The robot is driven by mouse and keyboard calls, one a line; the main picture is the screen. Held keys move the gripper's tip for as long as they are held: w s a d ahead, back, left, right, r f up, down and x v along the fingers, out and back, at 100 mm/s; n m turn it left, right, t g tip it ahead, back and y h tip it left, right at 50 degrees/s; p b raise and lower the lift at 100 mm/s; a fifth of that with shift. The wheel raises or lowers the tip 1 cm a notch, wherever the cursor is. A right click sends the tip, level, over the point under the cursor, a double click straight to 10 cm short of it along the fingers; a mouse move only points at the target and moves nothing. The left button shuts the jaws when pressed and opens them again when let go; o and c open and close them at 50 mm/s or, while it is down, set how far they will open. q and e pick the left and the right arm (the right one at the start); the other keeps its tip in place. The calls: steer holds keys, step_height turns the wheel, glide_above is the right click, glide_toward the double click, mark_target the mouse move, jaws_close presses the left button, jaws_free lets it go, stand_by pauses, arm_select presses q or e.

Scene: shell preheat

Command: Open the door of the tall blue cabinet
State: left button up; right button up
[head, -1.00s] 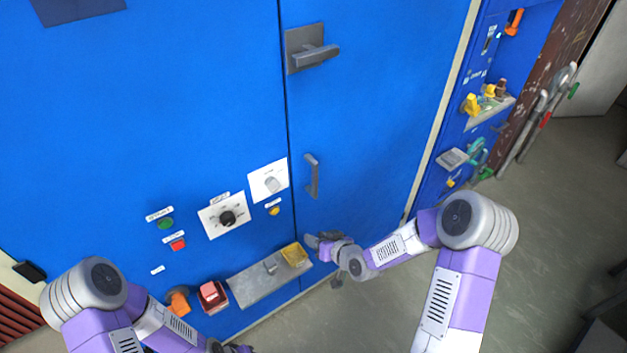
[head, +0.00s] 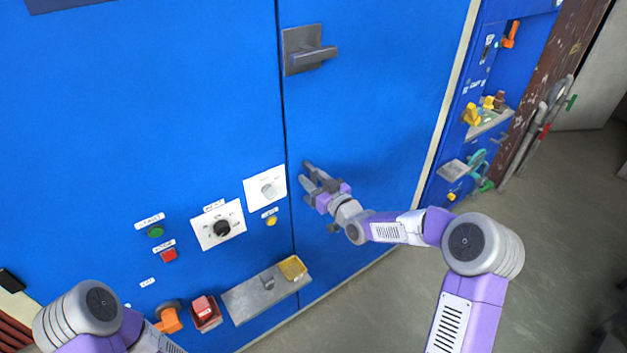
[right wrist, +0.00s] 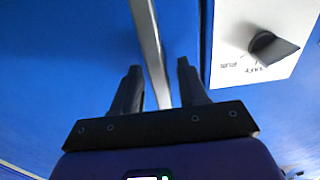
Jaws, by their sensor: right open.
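The tall blue cabinet (head: 370,120) fills most of the head view, with a vertical seam between its left panel and its right-hand door. A grey lever handle (head: 312,54) sits high on the door by the seam. My right gripper (head: 308,178) is at the lower grey bar handle, which it largely hides in the head view. In the right wrist view the grey bar handle (right wrist: 148,40) runs between the two open fingers of that gripper. I cannot tell whether either finger touches it. The door looks closed. My left gripper is out of view.
Left of the seam are a white knob panel (head: 265,188), a dial panel (head: 218,227), a green button (head: 156,231) and a red button (head: 169,255). A grey shelf (head: 255,295) juts out below. Open floor (head: 540,200) lies to the right.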

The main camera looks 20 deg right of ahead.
jaws_close()
stand_by(0.4)
